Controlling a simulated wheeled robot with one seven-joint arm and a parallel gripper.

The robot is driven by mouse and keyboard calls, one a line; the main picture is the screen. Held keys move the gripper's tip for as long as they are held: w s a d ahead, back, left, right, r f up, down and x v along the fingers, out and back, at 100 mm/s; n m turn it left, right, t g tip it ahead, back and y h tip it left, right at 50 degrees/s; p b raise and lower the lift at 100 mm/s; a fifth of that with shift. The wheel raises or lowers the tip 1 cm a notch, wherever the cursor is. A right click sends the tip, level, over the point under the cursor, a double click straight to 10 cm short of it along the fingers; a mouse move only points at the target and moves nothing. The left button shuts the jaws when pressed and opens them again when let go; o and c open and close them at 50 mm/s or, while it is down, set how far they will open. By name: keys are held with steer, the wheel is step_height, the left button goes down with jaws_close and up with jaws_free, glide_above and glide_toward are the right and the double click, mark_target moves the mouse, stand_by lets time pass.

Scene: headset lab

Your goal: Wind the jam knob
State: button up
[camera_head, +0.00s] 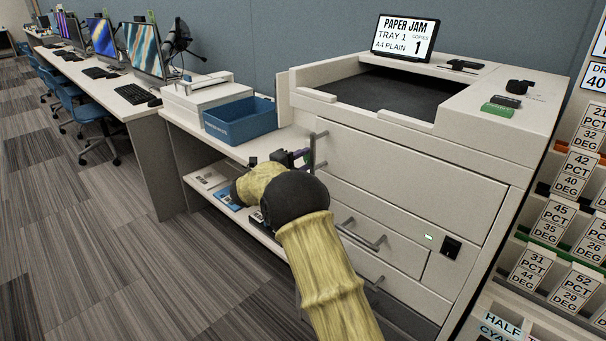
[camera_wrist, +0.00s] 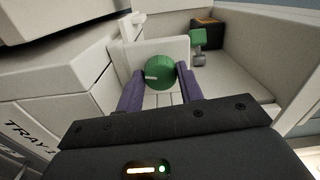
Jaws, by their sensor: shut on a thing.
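The jam knob is a round green knob (camera_wrist: 160,74) with a ribbed edge and a short white mark pointing left, in the wrist view. It sits in front of a pale panel. My gripper (camera_wrist: 160,82) has its purple fingers on both sides of the knob and is shut on it. In the head view my gripper (camera_head: 299,157) is at the left side of the large printer (camera_head: 410,150), and the knob is hidden there. The printer's screen (camera_head: 405,38) reads PAPER JAM, TRAY 1, A4 PLAIN, COPIES 1.
In the wrist view a second green piece (camera_wrist: 198,37) on a grey stem stands behind, to the right. A blue bin (camera_head: 240,120) sits on the counter left of my arm. Drawer handles (camera_head: 361,235) stick out of the printer's front. A label rack (camera_head: 570,210) stands at right.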

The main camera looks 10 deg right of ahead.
steer(key=m+b, duration=0.4)
steer(key=shift+f+b, duration=0.3)
steer(key=shift+b, duration=0.1)
steer(key=shift+r+m+b, duration=0.15)
steer(key=shift+m+b, duration=0.35)
steer(key=shift+b, duration=0.05)
steer(key=o, duration=0.7)
steer(key=shift+r, duration=0.1)
steer(key=shift+a, duration=0.1)
steer(key=p+v, duration=0.2)
steer(key=v, duration=1.5)
steer(key=shift+s+a, duration=0.1)
steer(key=shift+s, duration=0.05)
